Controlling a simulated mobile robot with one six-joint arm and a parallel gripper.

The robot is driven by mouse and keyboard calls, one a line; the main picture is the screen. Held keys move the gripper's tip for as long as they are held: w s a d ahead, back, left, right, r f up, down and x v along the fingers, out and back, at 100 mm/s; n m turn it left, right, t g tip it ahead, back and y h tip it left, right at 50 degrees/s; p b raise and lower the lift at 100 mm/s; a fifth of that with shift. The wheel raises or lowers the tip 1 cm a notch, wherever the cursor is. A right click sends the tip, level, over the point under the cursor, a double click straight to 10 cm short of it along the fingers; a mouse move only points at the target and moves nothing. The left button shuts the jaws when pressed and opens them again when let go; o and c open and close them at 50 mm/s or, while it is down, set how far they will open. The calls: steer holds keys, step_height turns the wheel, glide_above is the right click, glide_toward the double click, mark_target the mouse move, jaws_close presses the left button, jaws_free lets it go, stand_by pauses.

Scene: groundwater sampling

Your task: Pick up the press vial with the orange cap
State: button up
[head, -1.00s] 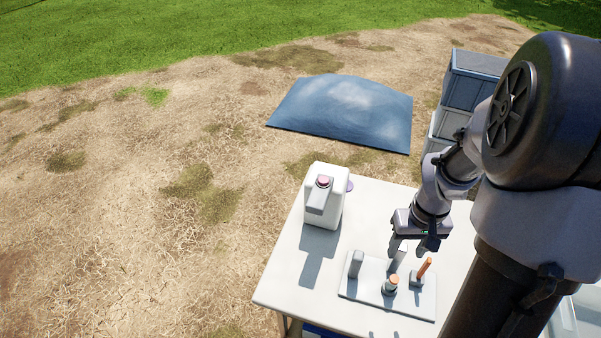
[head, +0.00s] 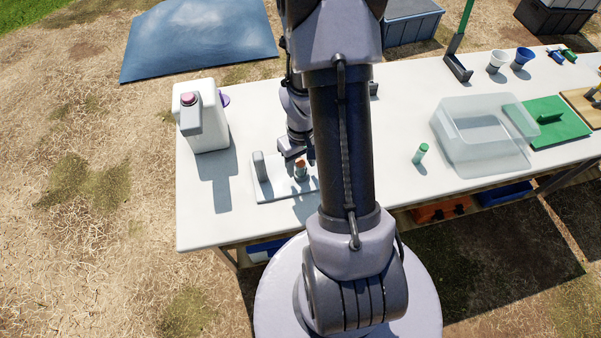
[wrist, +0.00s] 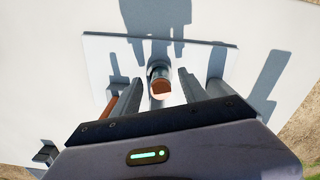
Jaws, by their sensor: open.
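The press vial with the orange cap (head: 300,170) stands upright on a pale holder board (head: 270,191) near the table's left end. In the wrist view the vial (wrist: 159,70) shows between my gripper's fingers, its orange-brown top facing the camera. My gripper (head: 294,154) is open, right by the vial in the head view. In the wrist view my gripper (wrist: 160,80) has one finger on each side of the vial, with gaps visible. The right part of the board is hidden behind my arm in the head view.
A grey post (head: 259,166) stands on the board left of the vial. A white jug (head: 203,118) stands behind it. An orange piece (wrist: 106,112) shows left of my fingers. A green-capped vial (head: 420,153) and clear bin (head: 482,140) are farther right.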

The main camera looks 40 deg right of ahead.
steer(key=shift+f, duration=0.9)
steer(key=shift+r, duration=0.2)
jaws_close()
